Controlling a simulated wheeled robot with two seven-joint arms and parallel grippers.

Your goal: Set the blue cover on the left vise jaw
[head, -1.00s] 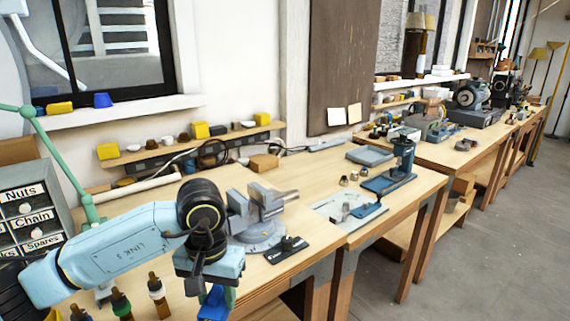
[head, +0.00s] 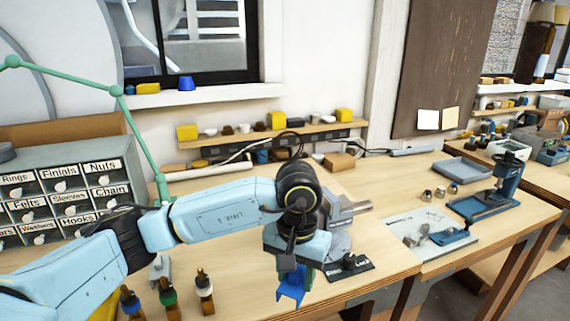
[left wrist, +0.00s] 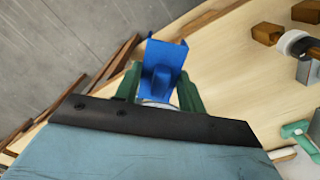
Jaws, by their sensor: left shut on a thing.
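My left gripper (head: 292,277) hangs over the front part of the bench, pointing down. It is shut on the blue cover (head: 291,288), an angular blue piece with folded sides. In the left wrist view the cover (left wrist: 161,70) sits between the two green fingers (left wrist: 158,88). The grey vise (head: 340,212) stands on the bench behind my left wrist. My arm hides much of it, including its left part, so I cannot make out the left jaw clearly. The cover is apart from the vise, nearer the bench's front edge. My right gripper is not in view.
A drawer cabinet (head: 62,190) stands at the left, and a blue press (head: 500,185) at the right.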

